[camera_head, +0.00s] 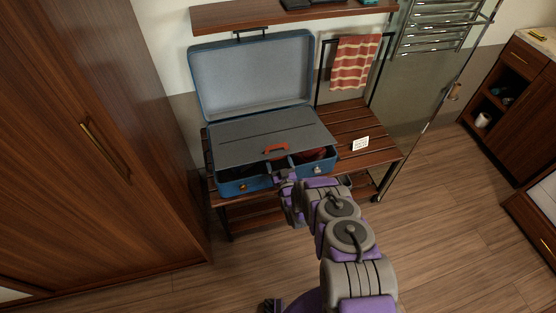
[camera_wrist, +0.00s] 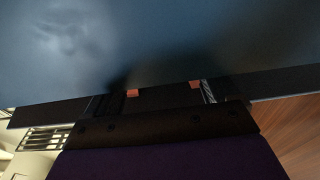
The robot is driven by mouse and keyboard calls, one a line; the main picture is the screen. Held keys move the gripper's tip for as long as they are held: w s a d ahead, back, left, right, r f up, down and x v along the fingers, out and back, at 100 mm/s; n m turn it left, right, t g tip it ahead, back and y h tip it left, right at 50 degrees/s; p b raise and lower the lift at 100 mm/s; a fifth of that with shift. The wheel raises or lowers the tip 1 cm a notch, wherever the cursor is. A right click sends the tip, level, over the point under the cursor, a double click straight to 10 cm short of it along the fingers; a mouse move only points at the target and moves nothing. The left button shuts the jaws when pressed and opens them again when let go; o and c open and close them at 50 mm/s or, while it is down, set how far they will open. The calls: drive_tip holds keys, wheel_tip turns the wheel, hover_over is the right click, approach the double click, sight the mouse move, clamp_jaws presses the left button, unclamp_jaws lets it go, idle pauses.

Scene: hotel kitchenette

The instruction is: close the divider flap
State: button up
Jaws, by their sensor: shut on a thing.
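An open blue suitcase (camera_head: 243,187) lies on a slatted wooden rack, its grey-lined lid (camera_head: 250,75) standing up at the back. The grey divider flap (camera_head: 235,148) is over the rear of the base, its front edge raised. A gap at the front shows dark contents, partly dark red. An orange-red handle (camera_head: 276,148) is at the flap's front edge. My gripper (camera_head: 281,164) reaches in from the front and is shut on this handle. In the wrist view, orange ends of the handle (camera_wrist: 132,93) show by the dark fingers under a large blue-grey surface.
A white card (camera_head: 360,143) lies on the rack's bare right part (camera_head: 375,125). A striped red towel (camera_head: 354,62) hangs behind. A wooden shelf (camera_head: 265,14) is above the lid. A tall wardrobe (camera_head: 90,120) stands close on the left. Floor at front right is free.

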idle(0.4)
drive_tip(key=o, duration=1.3)
drive_tip(key=shift+c, duration=0.2)
